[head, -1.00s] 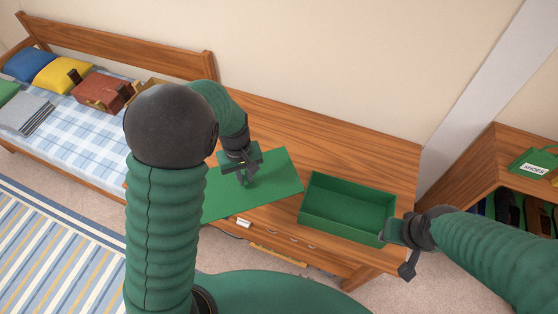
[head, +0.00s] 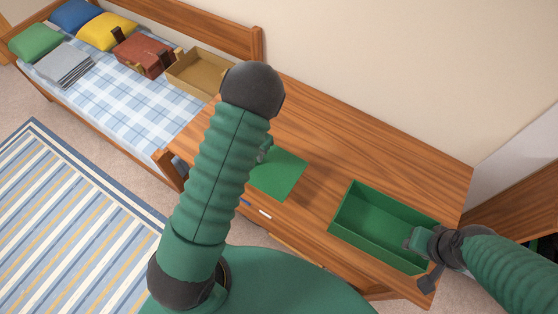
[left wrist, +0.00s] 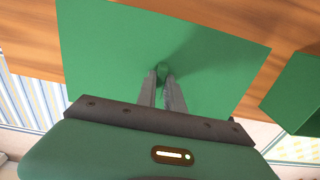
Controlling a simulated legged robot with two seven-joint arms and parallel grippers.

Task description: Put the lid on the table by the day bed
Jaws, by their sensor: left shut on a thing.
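The lid (head: 284,172) is a flat green panel over the wooden table, left of the open green box (head: 345,232). My left arm covers its left part in the head view. In the left wrist view my left gripper (left wrist: 162,82) is shut on the small green knob in the middle of the lid (left wrist: 100,45). In the head view only a bit of that gripper (head: 265,150) shows behind the arm. I cannot tell whether the lid touches the table. My right gripper (head: 415,239) is at the right wall of the box; its jaws are unclear.
The wooden table (head: 330,130) has free room behind the lid and box. The day bed (head: 125,97) stands at the left, with cushions, a red-brown case (head: 143,55) and an open tan box (head: 197,75). A small white item (head: 265,214) lies by the table's front edge.

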